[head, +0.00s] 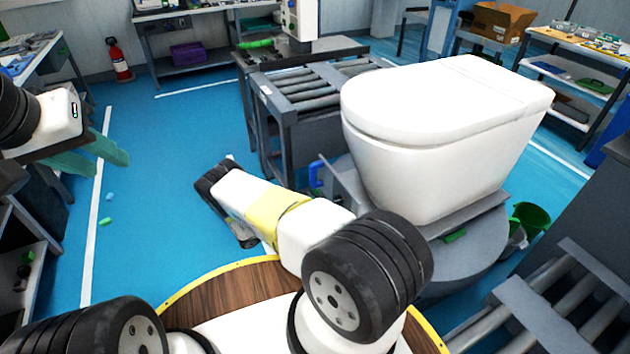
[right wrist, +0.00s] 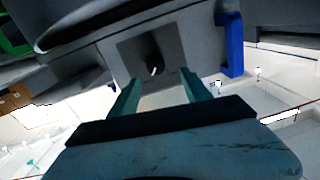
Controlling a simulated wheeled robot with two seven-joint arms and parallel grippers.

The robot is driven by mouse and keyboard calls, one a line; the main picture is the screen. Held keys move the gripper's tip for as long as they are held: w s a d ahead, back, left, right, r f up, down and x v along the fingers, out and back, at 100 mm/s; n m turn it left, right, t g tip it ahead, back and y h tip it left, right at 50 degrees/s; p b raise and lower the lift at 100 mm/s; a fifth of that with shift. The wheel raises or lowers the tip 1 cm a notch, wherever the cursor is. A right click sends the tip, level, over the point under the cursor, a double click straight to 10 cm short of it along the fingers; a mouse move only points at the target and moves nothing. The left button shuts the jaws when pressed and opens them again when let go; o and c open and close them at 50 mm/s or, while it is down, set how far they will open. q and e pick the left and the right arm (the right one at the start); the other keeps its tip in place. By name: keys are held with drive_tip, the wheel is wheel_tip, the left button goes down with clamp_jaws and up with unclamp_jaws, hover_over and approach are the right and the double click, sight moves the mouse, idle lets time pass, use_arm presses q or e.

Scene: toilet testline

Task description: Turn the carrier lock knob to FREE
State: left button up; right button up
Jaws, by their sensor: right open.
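The carrier lock knob (right wrist: 154,67) is a small dark round knob with a white mark, set on a grey square plate in the right wrist view. My right gripper (right wrist: 160,80) is open, with its two teal fingers pointing toward the plate on either side below the knob. No contact between the fingers and the knob is clear. In the head view the knob and right fingertips are hidden. My left gripper (head: 112,156) is at the far left over the floor, its teal fingers apart and empty.
A white toilet (head: 430,140) stands on the grey carrier (head: 470,250). A blue handle (right wrist: 232,48) sticks out right of the knob and also shows in the head view (head: 315,175). A roller conveyor (head: 310,90) stands behind. A green bucket (head: 530,220) is at right. Floor at left is mostly clear.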

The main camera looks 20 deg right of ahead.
sight(335, 202)
drive_tip(key=d, duration=0.7)
drive_tip(key=shift+d+f, duration=0.2)
drive_tip(key=shift+d, duration=0.2)
drive_tip(key=shift+w, duration=0.1)
clamp_jaws()
